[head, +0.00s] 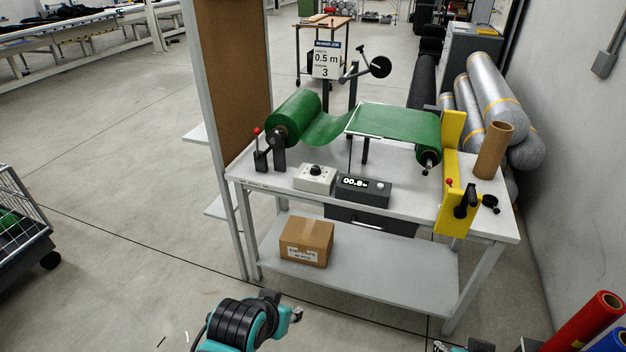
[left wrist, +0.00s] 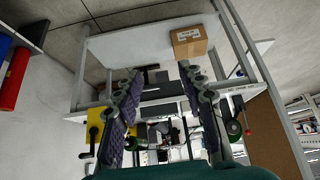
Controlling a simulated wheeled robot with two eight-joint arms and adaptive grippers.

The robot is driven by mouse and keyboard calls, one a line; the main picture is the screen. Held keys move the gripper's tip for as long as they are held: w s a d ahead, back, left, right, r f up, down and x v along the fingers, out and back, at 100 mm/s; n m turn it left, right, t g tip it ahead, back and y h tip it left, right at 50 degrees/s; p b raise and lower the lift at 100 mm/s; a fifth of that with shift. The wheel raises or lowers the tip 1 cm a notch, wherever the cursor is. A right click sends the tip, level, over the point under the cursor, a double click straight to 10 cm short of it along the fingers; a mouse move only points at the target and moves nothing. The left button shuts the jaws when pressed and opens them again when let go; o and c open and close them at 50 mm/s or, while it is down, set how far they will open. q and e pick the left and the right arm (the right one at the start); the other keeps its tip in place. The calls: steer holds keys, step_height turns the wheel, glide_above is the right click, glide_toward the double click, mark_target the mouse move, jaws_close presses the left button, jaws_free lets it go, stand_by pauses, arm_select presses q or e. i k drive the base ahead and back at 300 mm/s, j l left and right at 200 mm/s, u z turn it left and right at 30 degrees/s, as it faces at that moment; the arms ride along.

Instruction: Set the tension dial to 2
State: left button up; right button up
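The tension dial appears to be the black knob (head: 316,170) on a light box (head: 313,182) at the table's front edge; its setting is too small to read. Beside it, a dark display box (head: 363,190) shows lit digits, roughly 00.8. A job sign (head: 326,62) behind reads 0.5 m and 3. My left gripper (left wrist: 158,72) is open and empty in the left wrist view, its two fingers apart. In the head view, my left arm is low in front of the table, away from the dial. Only bits of my right arm show at the bottom edge.
The white table (head: 265,180) carries a green roll (head: 293,115), a red-tipped lever (head: 259,150), a yellow bracket (head: 453,185) with a crank and a brown tube (head: 493,150). A cardboard box (head: 306,240) sits on the lower shelf. A post and brown panel (head: 232,70) stand at left.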

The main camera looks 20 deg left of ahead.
mark_target(315, 170)
steer(key=i+j, duration=0.2)
steer(key=i, duration=0.2)
steer(key=i+j, duration=0.2)
steer(key=i, duration=0.2)
